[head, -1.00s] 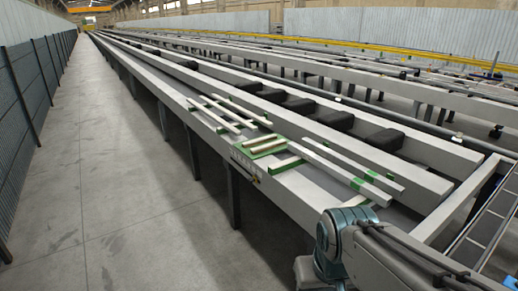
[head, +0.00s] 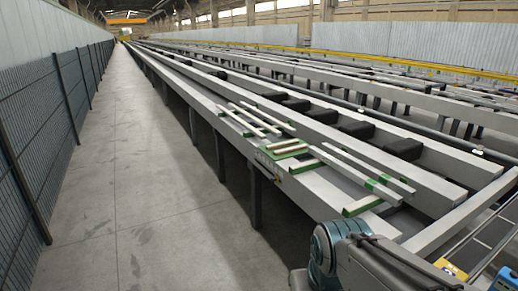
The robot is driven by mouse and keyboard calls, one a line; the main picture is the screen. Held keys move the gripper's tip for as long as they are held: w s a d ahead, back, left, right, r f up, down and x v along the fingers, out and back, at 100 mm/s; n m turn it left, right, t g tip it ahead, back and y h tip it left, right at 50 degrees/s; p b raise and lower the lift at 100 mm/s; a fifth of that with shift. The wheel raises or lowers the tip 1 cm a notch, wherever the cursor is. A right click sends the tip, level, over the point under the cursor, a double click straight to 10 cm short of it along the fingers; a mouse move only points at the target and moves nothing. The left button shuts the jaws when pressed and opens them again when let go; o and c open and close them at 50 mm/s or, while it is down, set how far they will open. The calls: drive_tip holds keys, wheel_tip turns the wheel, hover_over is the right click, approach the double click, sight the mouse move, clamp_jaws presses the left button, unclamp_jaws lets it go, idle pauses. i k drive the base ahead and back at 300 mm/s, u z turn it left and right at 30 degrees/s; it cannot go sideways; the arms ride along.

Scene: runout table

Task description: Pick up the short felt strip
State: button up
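Several pale, green-edged strips lie on the long grey runout table (head: 225,118). I cannot tell for sure which is the short felt strip. One short piece (head: 307,166) lies just in front of a green pad (head: 272,154) that bears short pale bars. Another short piece (head: 362,206) with a green side lies nearer to me, close to the ends of two long bars. My arm's teal joint and grey link fill the bottom right, near this closer piece in the picture. My gripper is outside the frame.
Long pale bars (head: 350,166) lie to the right, and several thinner bars (head: 250,120) farther back. Black blocks (head: 355,130) sit between the beams. A yellow item (head: 450,268) is at the lower right. The left floor aisle (head: 140,190) is clear, bounded by a mesh fence (head: 45,135).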

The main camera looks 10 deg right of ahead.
sight(277, 153)
drive_tip(key=u, duration=0.75)
drive_tip(key=i, duration=2.9)
drive_tip(key=z, duration=1.55)
drive_tip(key=i, duration=0.9)
drive_tip(key=z, duration=0.9)
